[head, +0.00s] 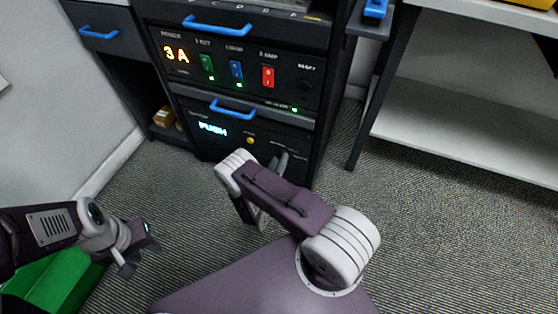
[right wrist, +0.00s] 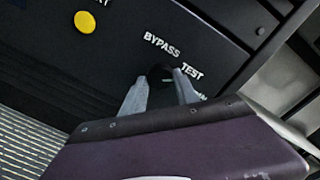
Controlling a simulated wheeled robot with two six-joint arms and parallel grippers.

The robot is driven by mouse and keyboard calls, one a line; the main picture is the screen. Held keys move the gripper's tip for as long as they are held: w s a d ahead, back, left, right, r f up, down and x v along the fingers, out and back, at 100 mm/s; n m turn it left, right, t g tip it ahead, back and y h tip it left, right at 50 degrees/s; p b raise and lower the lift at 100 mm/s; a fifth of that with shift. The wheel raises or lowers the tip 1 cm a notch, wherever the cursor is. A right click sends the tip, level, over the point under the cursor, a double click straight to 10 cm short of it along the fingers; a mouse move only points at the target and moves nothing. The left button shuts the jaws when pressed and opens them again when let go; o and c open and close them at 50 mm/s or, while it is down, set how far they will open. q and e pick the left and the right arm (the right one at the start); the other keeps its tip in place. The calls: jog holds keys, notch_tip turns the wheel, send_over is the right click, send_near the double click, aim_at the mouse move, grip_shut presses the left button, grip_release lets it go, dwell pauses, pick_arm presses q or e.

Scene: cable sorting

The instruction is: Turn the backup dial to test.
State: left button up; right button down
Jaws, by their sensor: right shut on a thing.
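The backup dial (right wrist: 158,74) is a dark round knob on the black lower panel in the right wrist view. The labels BYPASS (right wrist: 161,46) and TEST (right wrist: 192,72) curve around it; a third label below TEST is mostly hidden by a finger. My right gripper (right wrist: 160,88) is shut on the dial, one grey finger on each side. I cannot tell for sure which label the dial points to. In the head view, my right gripper (head: 282,162) is at the lower panel and hides the dial. My left gripper (head: 139,249) is open and empty above the floor.
The lower unit has a lit PUSH display (head: 212,128), a yellow button (head: 250,141) and a blue handle (head: 233,108). Above it is a panel with green, blue and red switches (head: 267,77). A green bin (head: 62,283) is at lower left. A shelf unit (head: 470,125) stands right.

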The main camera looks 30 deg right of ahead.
jog(key=shift+n, duration=1.1)
jog(key=c, duration=0.9)
grip_release()
jog(key=shift+a, duration=0.1)
jog(key=p+v, duration=0.4)
jog(key=v, duration=0.5)
